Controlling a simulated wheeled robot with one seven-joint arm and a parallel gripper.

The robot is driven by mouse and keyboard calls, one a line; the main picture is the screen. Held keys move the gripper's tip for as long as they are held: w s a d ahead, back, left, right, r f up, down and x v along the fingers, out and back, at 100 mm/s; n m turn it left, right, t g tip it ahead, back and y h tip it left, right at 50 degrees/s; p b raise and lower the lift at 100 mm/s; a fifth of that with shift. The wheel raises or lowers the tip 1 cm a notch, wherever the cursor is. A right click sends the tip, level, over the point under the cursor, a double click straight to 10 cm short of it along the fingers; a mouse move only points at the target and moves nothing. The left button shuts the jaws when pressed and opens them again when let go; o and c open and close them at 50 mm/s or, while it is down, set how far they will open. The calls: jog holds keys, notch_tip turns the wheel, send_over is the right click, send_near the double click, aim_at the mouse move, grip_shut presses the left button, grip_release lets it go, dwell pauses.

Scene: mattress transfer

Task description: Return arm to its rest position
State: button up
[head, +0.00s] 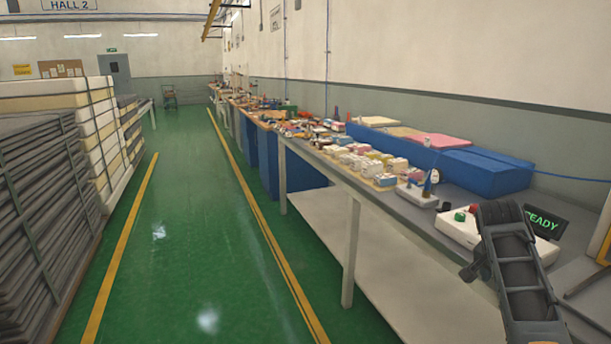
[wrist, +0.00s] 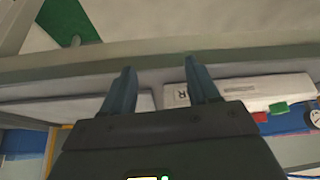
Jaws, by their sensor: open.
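My arm shows at the lower right in the head view, reaching over the near end of the long grey workbench (head: 405,209). In the wrist view my gripper (wrist: 157,88) is open, its two dark blue fingers apart with nothing between them. Beyond the fingers is the bench edge. A white control box (wrist: 237,91) with a red and a green button lies just past the right finger. The same white control box (head: 459,226) shows beside my arm in the head view.
A READY display (head: 545,222) stands behind my arm. Small blocks (head: 372,166) and blue foam pieces (head: 487,170) lie along the bench. Stacked mattresses (head: 100,120) stand at the left. The green aisle (head: 190,230) between the yellow lines is clear.

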jog(key=s+a+f+n+t, duration=0.2)
jog(key=s+a+f, duration=0.1)
jog(key=s+f, duration=0.4)
jog(key=s+a+f+n+t, duration=0.1)
jog(key=s+a+f+n, duration=0.15)
jog(key=s+f, duration=0.45)
jog(key=s+a+f+n+t+y, duration=0.1)
jog(key=s+a+f+n+t, duration=0.2)
jog(key=s, duration=0.4)
jog(key=s+a+f+n+t+y, duration=0.1)
jog(key=s+a+f, duration=0.2)
jog(key=s+a, duration=0.35)
jog(key=s+a+r+n+t+y, duration=0.1)
jog(key=s+a+r+t, duration=0.2)
jog(key=s, duration=0.6)
jog(key=s+a+r+n+y, duration=0.1)
jog(key=s+a+r+n, duration=0.15)
jog(key=s+r, duration=0.5)
jog(key=s+a+r+t+y, duration=0.1)
jog(key=s+a+r+t, duration=0.1)
jog(key=s+r, duration=0.9)
notch_tip(320, 180, up, 3)
jog(key=shift+a+f+n+t, duration=0.1)
jog(key=shift+a+n+t, duration=0.2)
jog(key=shift+a, duration=0.45)
jog(key=shift+w, duration=0.1)
jog(key=shift+c, duration=0.2)
